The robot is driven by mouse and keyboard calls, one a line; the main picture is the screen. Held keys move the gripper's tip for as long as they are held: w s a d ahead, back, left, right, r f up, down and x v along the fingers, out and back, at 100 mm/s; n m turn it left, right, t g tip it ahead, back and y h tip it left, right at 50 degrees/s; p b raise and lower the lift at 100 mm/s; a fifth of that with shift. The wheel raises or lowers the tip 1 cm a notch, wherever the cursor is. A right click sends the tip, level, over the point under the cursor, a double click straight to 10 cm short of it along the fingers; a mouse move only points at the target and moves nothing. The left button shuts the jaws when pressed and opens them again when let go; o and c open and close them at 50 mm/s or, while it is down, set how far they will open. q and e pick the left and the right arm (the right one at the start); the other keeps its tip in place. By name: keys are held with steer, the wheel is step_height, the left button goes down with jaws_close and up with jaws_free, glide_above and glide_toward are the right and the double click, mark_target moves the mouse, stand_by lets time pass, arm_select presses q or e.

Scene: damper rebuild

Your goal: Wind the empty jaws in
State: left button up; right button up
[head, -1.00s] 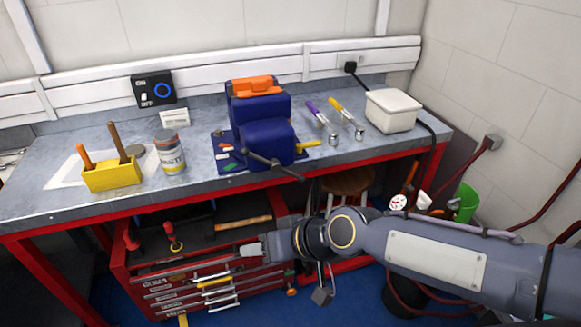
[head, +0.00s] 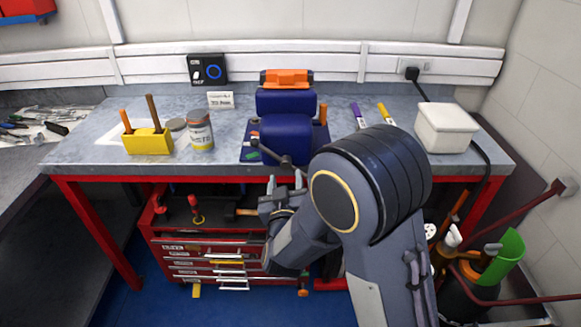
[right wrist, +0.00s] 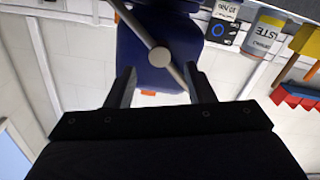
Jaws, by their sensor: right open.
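The blue vise (head: 286,138) stands at the bench's front edge, with orange jaw covers (head: 287,78) on top. Its jaws look close together; any gap is too small to tell. The dark vise handle (head: 270,154) slants across its front, and the handle's round hub shows in the right wrist view (right wrist: 158,56). My right gripper (head: 285,181) is open and empty, just in front of and below the hub. In the right wrist view its fingers (right wrist: 160,88) point at the vise, with the bar's lower end close to one finger; contact is unclear. My left gripper is out of view.
A yellow tool block (head: 148,144) and a paste tin (head: 200,132) stand left of the vise. Purple and yellow tools and a white box (head: 445,128) are to its right. A red drawer cabinet (head: 165,250) is below the bench, near my right forearm.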

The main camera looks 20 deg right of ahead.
mark_target(286, 166)
steer(key=x, duration=0.5)
steer(key=shift+w+d+p, duration=0.1)
steer(key=shift+w+p, duration=0.1)
steer(key=shift+p, duration=0.15)
jaws_close()
